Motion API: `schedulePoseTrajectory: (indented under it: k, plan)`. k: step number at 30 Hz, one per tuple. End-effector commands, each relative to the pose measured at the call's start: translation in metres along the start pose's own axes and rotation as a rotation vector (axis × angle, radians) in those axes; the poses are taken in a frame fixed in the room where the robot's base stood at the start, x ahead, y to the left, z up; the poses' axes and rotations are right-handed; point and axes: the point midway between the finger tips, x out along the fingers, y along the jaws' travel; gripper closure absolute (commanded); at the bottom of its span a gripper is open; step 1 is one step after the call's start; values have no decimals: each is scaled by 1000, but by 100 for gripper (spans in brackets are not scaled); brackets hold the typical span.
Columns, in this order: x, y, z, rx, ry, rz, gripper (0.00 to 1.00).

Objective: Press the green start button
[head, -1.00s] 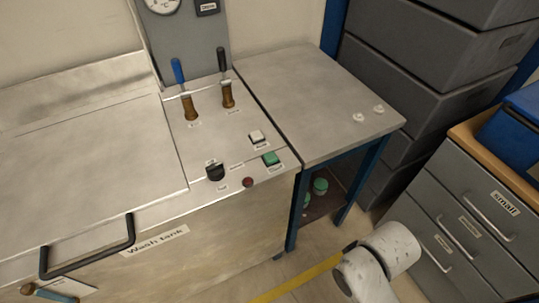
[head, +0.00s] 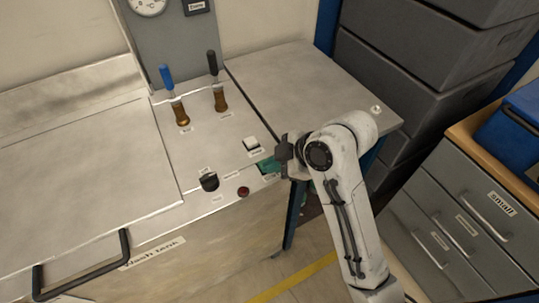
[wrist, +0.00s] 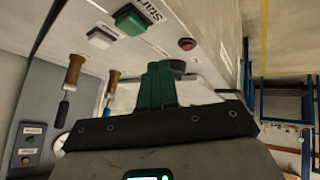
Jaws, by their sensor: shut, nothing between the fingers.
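In the head view my gripper (head: 267,166) is over the panel's right front edge.
A white button (head: 251,144), a red button (head: 243,191) and a black knob (head: 209,181) sit close around. Two upright valve handles, blue (head: 166,77) and black (head: 212,62), stand behind. A steel side table (head: 285,85) adjoins on the right; drawers (head: 450,215) stand further right.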

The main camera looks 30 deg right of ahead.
Motion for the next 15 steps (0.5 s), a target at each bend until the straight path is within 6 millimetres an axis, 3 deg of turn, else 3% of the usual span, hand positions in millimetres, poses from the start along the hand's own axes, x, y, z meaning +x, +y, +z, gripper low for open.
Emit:
schedulePoseTrajectory:
  k: [1, 6, 15]
  plan:
    - [-7, 16, -10, -75, 21, 14, 100]
    - [-20, 42, -33, -282, 69, 34, 100]
    - [-26, 52, -42, -379, 88, 41, 100]
